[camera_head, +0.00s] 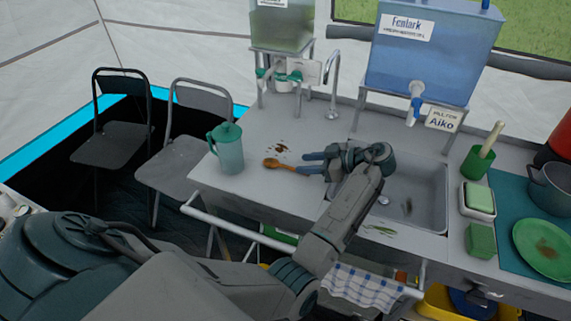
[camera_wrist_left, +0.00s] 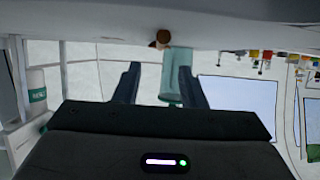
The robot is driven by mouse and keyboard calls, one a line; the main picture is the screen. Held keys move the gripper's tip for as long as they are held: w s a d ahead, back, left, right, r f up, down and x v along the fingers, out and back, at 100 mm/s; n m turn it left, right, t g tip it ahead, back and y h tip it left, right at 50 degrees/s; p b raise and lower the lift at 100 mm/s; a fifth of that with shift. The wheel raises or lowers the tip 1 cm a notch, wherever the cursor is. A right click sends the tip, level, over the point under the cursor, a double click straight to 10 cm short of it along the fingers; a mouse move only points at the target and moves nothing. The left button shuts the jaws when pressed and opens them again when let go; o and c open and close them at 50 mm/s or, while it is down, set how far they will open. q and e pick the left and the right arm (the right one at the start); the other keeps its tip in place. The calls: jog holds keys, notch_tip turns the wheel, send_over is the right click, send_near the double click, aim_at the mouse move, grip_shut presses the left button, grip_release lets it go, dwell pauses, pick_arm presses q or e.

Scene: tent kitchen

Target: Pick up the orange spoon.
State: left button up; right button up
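The orange spoon (camera_head: 272,163) lies on the grey counter left of the sink, its bowl toward the left and its handle running right toward my gripper. My left gripper (camera_head: 309,163) is just right of the spoon, low over the counter, with its fingers pointing left. The fingers are apart and hold nothing. In the left wrist view, which appears upside down, a small brown-orange shape (camera_wrist_left: 163,36), likely the spoon, shows beyond the open fingers (camera_wrist_left: 158,75). I cannot tell whether the handle's end is between the fingers. My right gripper is not in view.
A teal lidded jug (camera_head: 228,150) stands left of the spoon; it also shows in the left wrist view (camera_wrist_left: 173,80). Brown stains mark the counter behind the spoon. The sink (camera_head: 425,180) is right of the spoon. A tap (camera_head: 332,85) and water dispensers (camera_head: 430,55) stand behind.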

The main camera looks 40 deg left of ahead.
aim_at(286, 166)
pick_arm(q)
jog(key=p+x, duration=0.2)
jog(key=x, duration=0.3)
jog(key=shift+a+f, duration=0.1)
jog(key=shift+f, duration=0.25)
jog(key=shift+c, duration=0.9)
grip_shut()
